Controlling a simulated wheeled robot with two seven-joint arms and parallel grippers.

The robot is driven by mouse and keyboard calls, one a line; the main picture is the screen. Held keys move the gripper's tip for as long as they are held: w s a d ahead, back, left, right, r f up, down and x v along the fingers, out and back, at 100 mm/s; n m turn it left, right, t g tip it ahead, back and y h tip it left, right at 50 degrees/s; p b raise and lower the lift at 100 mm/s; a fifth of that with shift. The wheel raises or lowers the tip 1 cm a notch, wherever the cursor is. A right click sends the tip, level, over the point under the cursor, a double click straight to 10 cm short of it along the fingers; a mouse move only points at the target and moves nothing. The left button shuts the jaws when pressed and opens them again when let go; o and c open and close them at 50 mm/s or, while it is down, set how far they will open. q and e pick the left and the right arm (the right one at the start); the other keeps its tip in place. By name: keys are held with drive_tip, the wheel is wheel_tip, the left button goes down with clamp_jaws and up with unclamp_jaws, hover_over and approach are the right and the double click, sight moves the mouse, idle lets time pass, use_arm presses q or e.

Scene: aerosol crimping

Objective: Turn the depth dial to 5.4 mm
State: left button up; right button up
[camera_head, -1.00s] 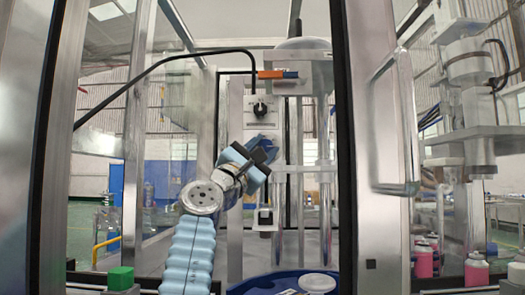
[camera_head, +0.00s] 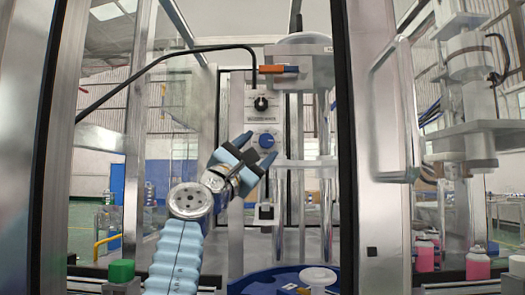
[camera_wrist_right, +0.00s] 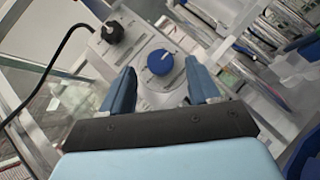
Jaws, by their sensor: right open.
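The blue depth dial (camera_head: 266,141) sits on the white panel (camera_head: 262,104), below a black knob (camera_head: 261,104). In the right wrist view the blue dial (camera_wrist_right: 160,62) shows with a white pointer mark, between and beyond my fingertips. My right gripper (camera_head: 257,150) is open and empty, just below and left of the dial, apart from it. In the right wrist view the two blue fingers of my right gripper (camera_wrist_right: 160,85) stand either side of the dial. The scale numbers are too small to read. My left gripper is not in view.
A metal door frame with a handle (camera_head: 402,120) stands on the right. An orange lever (camera_head: 278,69) is above the panel. A blue round table (camera_head: 262,281) lies below. Bottles with pink liquid (camera_head: 477,265) stand at the right, and a green button (camera_head: 121,271) at the lower left.

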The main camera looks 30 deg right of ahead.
drive_tip(key=b+v, duration=0.3)
drive_tip(key=v, duration=0.7)
drive_tip(key=shift+s+a+f, duration=0.15)
drive_tip(key=shift+a+f, duration=0.1)
drive_tip(key=shift+a, duration=0.05)
